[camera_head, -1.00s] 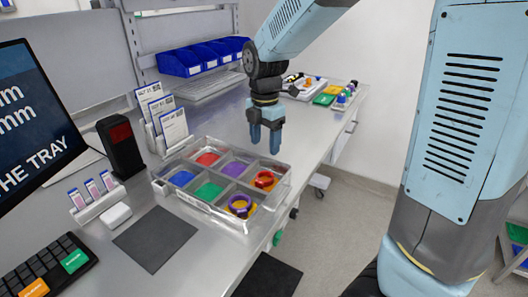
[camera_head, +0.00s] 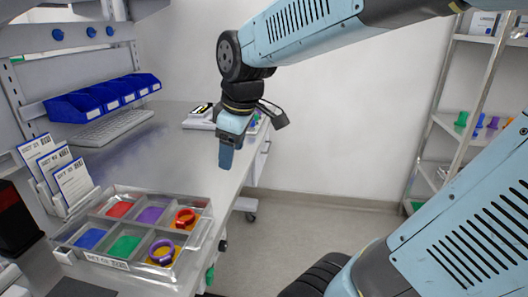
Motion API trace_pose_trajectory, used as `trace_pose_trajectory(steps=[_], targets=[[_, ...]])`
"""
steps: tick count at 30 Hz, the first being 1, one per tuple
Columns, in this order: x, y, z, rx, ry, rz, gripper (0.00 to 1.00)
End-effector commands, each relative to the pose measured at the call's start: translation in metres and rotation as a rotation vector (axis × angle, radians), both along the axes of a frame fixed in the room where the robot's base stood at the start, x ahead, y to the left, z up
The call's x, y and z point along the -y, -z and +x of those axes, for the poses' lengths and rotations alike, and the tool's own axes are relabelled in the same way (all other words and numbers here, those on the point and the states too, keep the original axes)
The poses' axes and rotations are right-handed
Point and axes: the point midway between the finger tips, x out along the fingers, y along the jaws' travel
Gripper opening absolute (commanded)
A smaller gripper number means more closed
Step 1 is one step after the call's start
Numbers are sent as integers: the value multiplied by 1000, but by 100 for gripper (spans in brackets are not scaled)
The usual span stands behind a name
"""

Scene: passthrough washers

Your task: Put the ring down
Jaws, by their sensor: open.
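A purple ring (camera_head: 161,252) sits in the front right compartment of the clear tray (camera_head: 121,265), over an orange-yellow floor. A red ring (camera_head: 185,218) sits in the back right compartment of the same tray, also over an orange-yellow floor. The tray's other compartments have red, purple, blue and green floors and show no ring. My gripper (camera_head: 226,156) hangs above the bench, behind and right of the tray, fingers pointing down, apart from both rings. It is open and nothing shows between its fingers.
Card holders (camera_head: 65,180) stand left of the tray. Blue bins (camera_head: 105,97) and a keyboard (camera_head: 113,127) are at the back. A white tray of small items (camera_head: 200,116) lies at the bench's far end. A shelf rack (camera_head: 470,110) stands at right. The bench behind the tray is clear.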

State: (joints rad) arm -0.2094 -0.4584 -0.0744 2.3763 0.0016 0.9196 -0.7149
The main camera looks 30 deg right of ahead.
Motion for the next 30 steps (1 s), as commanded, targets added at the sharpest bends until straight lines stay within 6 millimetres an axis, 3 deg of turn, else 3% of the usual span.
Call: trace_pose_trajectory(steps=[6, 12, 18, 30], targets=[[27, -14, -44, 86, 442, 130, 65], [39, -17, -69, 139, 717, 224, 65], [39, -17, -77, 153, 806, 258, 65], [39, -17, -76, 153, 805, 258, 65]])
